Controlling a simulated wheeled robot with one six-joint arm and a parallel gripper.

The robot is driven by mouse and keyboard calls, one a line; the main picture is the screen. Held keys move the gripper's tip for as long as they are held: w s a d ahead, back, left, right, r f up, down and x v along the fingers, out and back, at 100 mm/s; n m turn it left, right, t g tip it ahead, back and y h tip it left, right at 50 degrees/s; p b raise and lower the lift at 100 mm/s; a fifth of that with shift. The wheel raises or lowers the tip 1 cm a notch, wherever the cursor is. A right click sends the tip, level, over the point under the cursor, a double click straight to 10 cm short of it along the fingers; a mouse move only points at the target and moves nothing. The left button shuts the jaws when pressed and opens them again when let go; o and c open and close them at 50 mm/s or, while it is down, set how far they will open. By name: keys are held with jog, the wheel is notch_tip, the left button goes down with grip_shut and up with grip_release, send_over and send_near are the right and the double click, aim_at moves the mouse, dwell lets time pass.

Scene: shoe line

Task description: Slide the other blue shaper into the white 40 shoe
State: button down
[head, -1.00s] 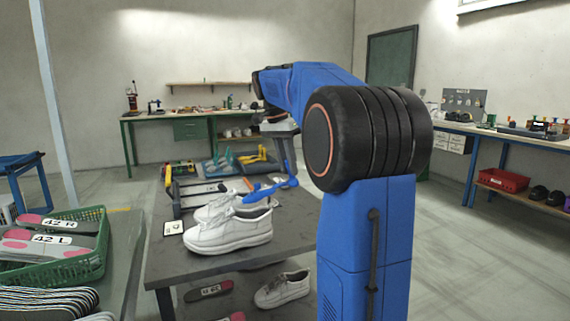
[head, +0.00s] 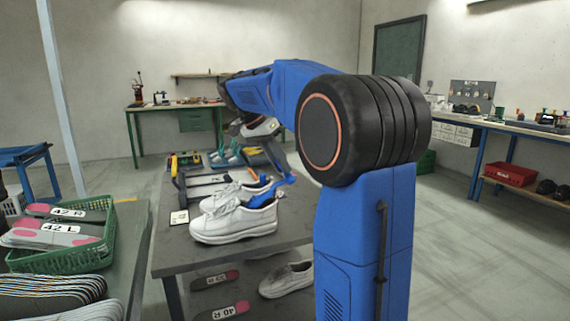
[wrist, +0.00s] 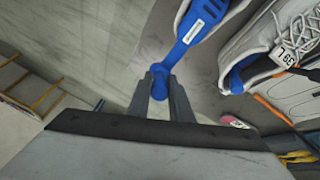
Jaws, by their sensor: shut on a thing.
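My gripper (wrist: 160,88) is shut on the narrow end of a blue shaper (wrist: 203,20), which carries a white label. The shaper also shows in the head view (head: 283,183), slanting down to the heel opening of the near white shoe (head: 235,222). Its front is at or inside that collar; how deep, I cannot tell. The far white shoe (head: 217,198) stands just behind, with blue showing in its opening. In the wrist view this second shoe (wrist: 295,38) lies at the right, with blue inside and a tag.
The shoes stand on a grey table (head: 178,262), with a small card (head: 179,217) at its left edge and racks behind. A green basket (head: 100,258) of insoles is at left. Another white shoe (head: 288,281) and insoles sit on the lower shelf.

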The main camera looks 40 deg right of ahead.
jog(key=shift+w+a+h, duration=0.2)
jog(key=shift+a+h, duration=0.1)
jog(key=shift+a, duration=0.2)
jog(key=shift+w+a+f, duration=0.15)
jog(key=shift+a+f, duration=0.2)
jog(key=shift+a, duration=0.15)
jog(key=shift+w+a+f, duration=0.15)
jog(key=shift+a+f, duration=0.15)
jog(key=shift+a, duration=0.15)
jog(key=shift+w+a+f, duration=0.2)
jog(key=shift+a+f, duration=0.05)
jog(key=shift+a, duration=0.3)
jog(key=shift+w+a+f, duration=0.2)
jog(key=shift+a+f, duration=0.05)
jog(key=shift+a, duration=0.25)
jog(key=shift+w+a+f, duration=0.2)
jog(key=shift+a+f, duration=0.05)
jog(key=shift+a, duration=0.3)
jog(key=shift+w+a+f+y, duration=0.1)
jog(key=shift+a+f+y, duration=0.3)
jog(key=shift+f, duration=0.3)
jog(key=shift+s+d+f+t+y, duration=0.1)
jog(key=shift+d+f+t+y, duration=0.2)
jog(key=shift+f+y, duration=0.6)
jog(key=shift+s+d+f+t+y, duration=0.1)
jog(key=shift+d+f+t+y, duration=0.35)
jog(key=shift+f, duration=0.65)
jog(key=shift+s+d+f+t+y, duration=0.1)
jog(key=shift+d+f+y, duration=0.1)
jog(key=shift+f+y, duration=0.75)
